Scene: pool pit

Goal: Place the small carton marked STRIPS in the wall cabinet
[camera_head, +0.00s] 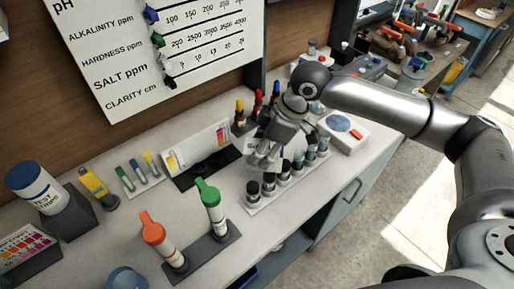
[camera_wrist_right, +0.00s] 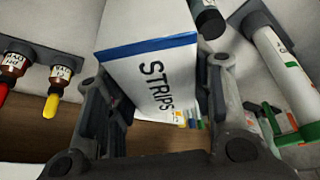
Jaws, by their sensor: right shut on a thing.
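In the right wrist view, a small white carton marked STRIPS (camera_wrist_right: 155,75) with a blue band sits between the two fingers of my right gripper (camera_wrist_right: 160,110), which is shut on it. In the head view my right gripper (camera_head: 264,155) points down over the bench, behind the row of dark-capped vials. The wall cabinet cannot be made out in these frames. My left gripper is not in view.
The bench holds a rack of dark-capped vials (camera_head: 284,172), green-capped (camera_head: 212,210) and orange-capped (camera_head: 158,238) tubes, a colour chart card (camera_head: 207,143) and a TEST STRIPS tub (camera_head: 36,185). A white device (camera_head: 343,133) stands right. A pH chart board (camera_head: 160,45) hangs on the wall.

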